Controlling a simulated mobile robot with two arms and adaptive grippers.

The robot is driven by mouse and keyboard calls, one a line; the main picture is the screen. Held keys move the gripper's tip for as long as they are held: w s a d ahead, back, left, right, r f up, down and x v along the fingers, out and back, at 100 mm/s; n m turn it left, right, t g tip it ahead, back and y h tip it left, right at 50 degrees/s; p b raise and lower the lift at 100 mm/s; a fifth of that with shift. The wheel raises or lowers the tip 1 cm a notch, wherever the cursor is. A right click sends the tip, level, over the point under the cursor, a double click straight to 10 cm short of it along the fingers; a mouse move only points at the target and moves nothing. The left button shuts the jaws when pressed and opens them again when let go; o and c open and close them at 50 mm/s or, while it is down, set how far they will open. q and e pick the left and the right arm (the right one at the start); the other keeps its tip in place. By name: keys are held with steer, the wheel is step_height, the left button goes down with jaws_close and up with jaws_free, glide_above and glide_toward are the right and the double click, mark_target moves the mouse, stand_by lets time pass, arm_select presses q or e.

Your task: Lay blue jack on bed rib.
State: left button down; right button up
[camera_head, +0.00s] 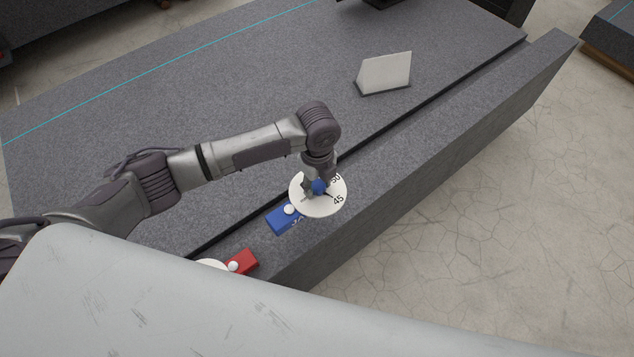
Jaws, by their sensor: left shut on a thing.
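The blue jack shows as a blue block (281,221) with a white ball and a white round dial marked 50 and 45. My left gripper (317,187) points down over the dial and is shut on the blue jack at its blue knob. The jack appears over the bed rib (420,150), the long raised granite strip along the front of the bed. I cannot tell whether the jack touches the rib or hangs just above it. My right gripper is not in view.
A red jack (243,262) with a white ball and a partly hidden white dial sits nearer, to the lower left. A dark groove runs between rib and granite bed (240,90). Bare rib extends to the upper right.

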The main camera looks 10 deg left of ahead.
mark_target(317, 201)
arm_select(q)
steer(key=shift+r, duration=0.1)
steer(key=shift+p, duration=0.35)
steer(key=shift+f+b, duration=2.5)
steer(key=shift+f, duration=2.15)
steer(key=shift+f, duration=0.4)
steer(key=c, duration=0.6)
jaws_free()
steer(key=shift+o, duration=0.2)
steer(key=shift+a, duration=0.1)
step_height(317, 201, up, 12)
steer(key=shift+w, duration=0.1)
